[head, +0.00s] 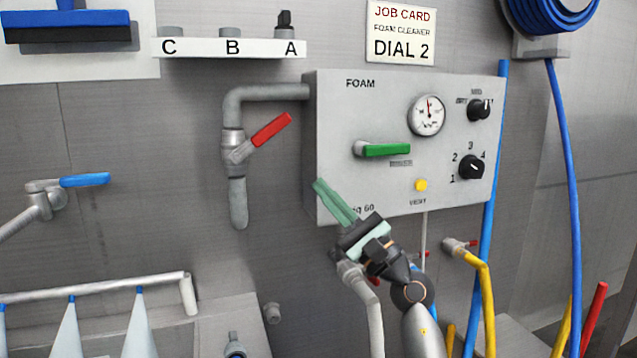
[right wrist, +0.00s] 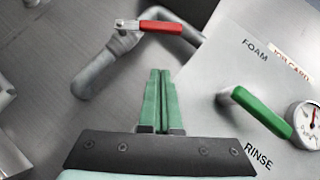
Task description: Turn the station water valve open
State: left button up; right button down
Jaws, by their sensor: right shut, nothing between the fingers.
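A grey pipe (head: 236,120) bends down at the left of the foam box and carries a valve with a red lever (head: 271,130). The lever slants up to the right, at an angle to the pipe. In the right wrist view the red lever (right wrist: 160,27) lies beyond my fingertips, with a gap between. My right gripper (head: 319,185) is shut and empty, in front of the box's lower left corner, below and right of the lever. It touches no handle that I can see. My left gripper is not in view.
The grey foam box (head: 340,120) has a green lever (head: 388,151), a gauge (head: 428,115), dials and a yellow button (head: 421,185). A blue-handled tap (head: 84,181) is at the left. A labelled shelf (head: 200,48) is above. Hoses hang at the right.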

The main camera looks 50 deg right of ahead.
aim_at(261, 138)
pick_arm(q)
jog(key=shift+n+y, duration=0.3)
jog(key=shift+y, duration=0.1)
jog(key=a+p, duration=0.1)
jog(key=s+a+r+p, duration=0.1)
jog(key=p, duration=0.1)
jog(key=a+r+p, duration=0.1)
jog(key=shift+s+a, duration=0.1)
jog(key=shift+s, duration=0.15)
pick_arm(e)
jog(key=w+a+r, duration=0.2)
jog(key=w+r, duration=0.5)
jog(key=shift+r, duration=0.15)
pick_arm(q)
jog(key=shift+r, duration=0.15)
pick_arm(e)
jog(key=shift+a, duration=0.1)
